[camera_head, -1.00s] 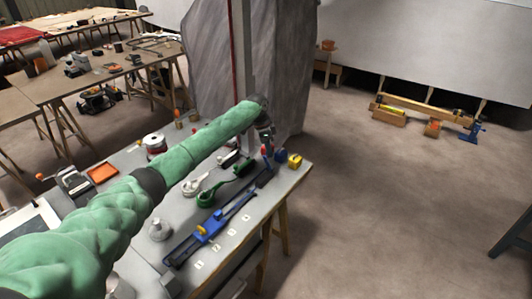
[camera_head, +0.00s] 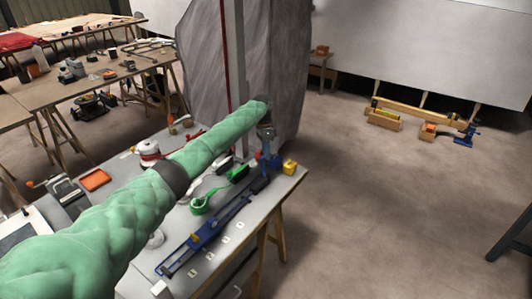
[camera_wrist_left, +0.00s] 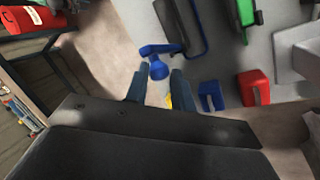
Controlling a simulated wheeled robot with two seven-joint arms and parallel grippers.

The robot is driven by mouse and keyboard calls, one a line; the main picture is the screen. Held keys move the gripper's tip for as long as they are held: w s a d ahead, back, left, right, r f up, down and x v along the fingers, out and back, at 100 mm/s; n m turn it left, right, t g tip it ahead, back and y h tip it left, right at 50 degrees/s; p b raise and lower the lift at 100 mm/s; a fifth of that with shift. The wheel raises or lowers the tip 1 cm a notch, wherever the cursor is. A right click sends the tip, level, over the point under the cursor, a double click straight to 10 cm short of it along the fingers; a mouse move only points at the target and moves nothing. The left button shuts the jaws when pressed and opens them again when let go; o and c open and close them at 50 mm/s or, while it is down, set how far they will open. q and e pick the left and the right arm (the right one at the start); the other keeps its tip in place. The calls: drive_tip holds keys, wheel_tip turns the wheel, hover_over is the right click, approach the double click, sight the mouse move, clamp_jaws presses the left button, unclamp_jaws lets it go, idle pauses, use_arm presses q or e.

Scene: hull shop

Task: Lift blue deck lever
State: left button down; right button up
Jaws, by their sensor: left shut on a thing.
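The blue deck lever (camera_wrist_left: 158,66) shows in the left wrist view as a blue rounded knob with a short bar to one side. It sits between the two fingers of my left gripper (camera_wrist_left: 158,88), which is shut on it. In the head view the left gripper (camera_head: 267,137) is small at the far right corner of the grey table, with blue parts of the lever (camera_head: 273,161) just below it. I cannot tell whether the lever is clear of its mount. My right gripper is not in view.
A red block (camera_wrist_left: 254,87) and a blue bracket (camera_wrist_left: 210,95) lie close to the gripper. Open floor is to the right.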

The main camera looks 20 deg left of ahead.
use_arm(q)
drive_tip(key=c, duration=1.6)
unclamp_jaws()
drive_tip(key=shift+w+a+r, duration=0.25)
drive_tip(key=shift+w+r, duration=0.05)
drive_tip(key=shift+r, duration=0.05)
drive_tip(key=o, duration=0.3)
drive_tip(key=shift+w+f, duration=0.1)
drive_tip(key=shift+f, duration=0.05)
drive_tip(key=shift+o, duration=0.2)
drive_tip(key=shift+d+f, duration=0.15)
drive_tip(key=shift+f, duration=0.25)
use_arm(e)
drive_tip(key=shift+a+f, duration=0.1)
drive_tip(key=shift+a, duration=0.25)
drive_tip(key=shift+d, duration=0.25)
use_arm(q)
drive_tip(key=b+v, duration=0.3)
drive_tip(key=v, duration=0.5)
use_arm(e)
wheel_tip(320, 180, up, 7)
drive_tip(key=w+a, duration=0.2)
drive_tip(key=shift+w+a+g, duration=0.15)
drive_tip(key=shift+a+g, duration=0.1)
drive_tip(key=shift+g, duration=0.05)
